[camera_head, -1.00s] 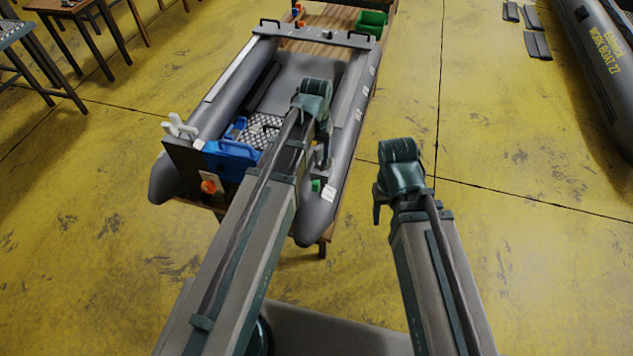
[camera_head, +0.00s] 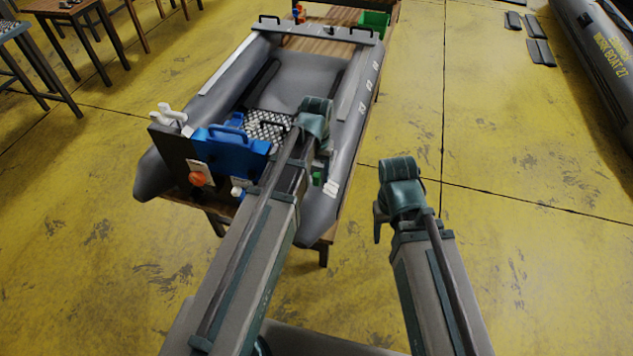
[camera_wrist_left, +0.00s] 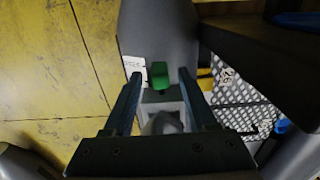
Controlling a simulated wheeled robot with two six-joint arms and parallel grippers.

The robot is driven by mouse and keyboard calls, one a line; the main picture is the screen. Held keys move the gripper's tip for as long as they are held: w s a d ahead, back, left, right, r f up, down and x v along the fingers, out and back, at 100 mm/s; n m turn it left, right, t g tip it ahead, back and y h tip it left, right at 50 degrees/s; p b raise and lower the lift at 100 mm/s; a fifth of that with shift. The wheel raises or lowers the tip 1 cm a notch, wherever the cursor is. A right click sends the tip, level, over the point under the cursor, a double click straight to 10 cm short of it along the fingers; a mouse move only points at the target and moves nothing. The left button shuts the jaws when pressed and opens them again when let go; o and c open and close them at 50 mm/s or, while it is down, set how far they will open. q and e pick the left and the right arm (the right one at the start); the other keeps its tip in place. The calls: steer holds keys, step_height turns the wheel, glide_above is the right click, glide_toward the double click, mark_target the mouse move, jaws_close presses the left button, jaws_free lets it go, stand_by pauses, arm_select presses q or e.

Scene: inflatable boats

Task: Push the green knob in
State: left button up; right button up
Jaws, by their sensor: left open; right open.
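The green knob (camera_head: 317,178) is on the near right part of the grey inflatable boat (camera_head: 318,208), partly hidden by my left arm in the head view. In the left wrist view the green knob (camera_wrist_left: 160,76) shows between and just beyond the tips of my left gripper (camera_wrist_left: 161,78). That gripper is open, with a gap on both sides of the knob. In the head view my left gripper (camera_head: 322,158) is mostly hidden behind its wrist, just above the knob. My right gripper (camera_head: 378,222) is open and empty over the floor, right of the boat.
A blue outboard part (camera_head: 231,153) and an orange knob (camera_head: 197,180) are at the boat's near end. The boat rests on a wooden table (camera_head: 321,46). A green bin (camera_head: 375,20) stands at the far end.

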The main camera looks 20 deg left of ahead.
arm_select(q)
steer(key=shift+f, duration=0.25)
jaws_close()
stand_by(1.4)
